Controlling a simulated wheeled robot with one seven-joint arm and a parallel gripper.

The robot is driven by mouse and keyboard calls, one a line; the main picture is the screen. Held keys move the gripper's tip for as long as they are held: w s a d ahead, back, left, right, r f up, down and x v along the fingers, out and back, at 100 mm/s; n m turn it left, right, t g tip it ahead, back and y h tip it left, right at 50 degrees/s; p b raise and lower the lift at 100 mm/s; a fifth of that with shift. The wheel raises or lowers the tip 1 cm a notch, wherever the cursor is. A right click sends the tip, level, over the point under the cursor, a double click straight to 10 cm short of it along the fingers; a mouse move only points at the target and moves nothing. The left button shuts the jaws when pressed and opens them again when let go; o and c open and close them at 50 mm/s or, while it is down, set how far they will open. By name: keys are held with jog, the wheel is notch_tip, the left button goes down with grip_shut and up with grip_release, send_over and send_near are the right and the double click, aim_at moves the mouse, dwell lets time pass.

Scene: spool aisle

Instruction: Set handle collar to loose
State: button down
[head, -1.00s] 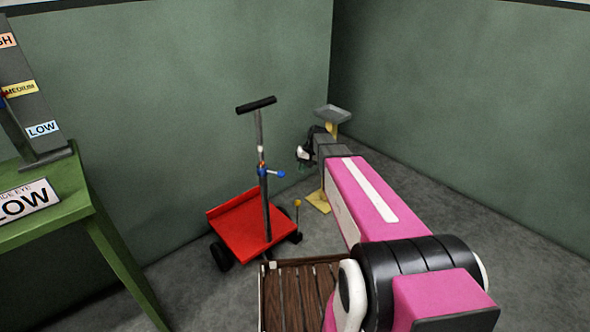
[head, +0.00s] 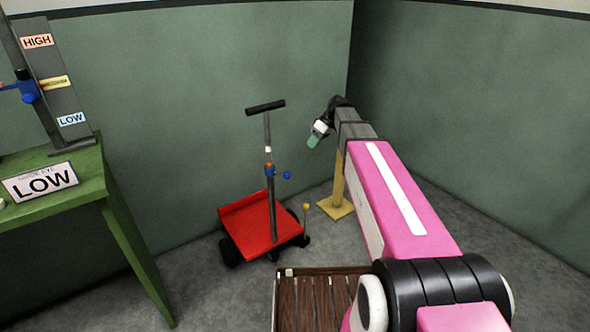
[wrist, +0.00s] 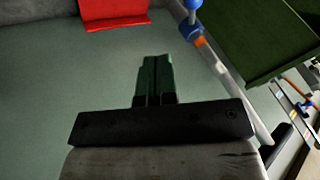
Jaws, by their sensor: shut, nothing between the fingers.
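The red cart (head: 262,222) stands on the floor near the wall, with an upright post topped by a black T-handle (head: 265,106). A blue handle collar (head: 270,170) sits partway up the post, with a blue-ended knob (head: 287,175) sticking out to the right. An orange mark shows at the collar. My gripper (head: 313,142) is in the air to the right of the handle, apart from it. In the wrist view its green fingers (wrist: 153,62) are together and empty. There the collar (wrist: 191,27) is right of the fingertips, and the post slants past.
A green table (head: 60,195) at the left bears a LOW sign (head: 40,183) and a slanted scale marked HIGH and LOW (head: 50,90). A yellow stand (head: 338,195) is behind my arm. A slatted wooden deck (head: 315,298) is in front of the cart.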

aim_at(284, 174)
jog(key=shift+f, duration=0.1)
jog(key=s+a+f, duration=0.4)
jog(key=a+f, duration=0.3)
jog(key=f, duration=0.2)
jog(key=shift+s+a, duration=0.2)
jog(key=shift+a, duration=0.15)
dwell(0.3)
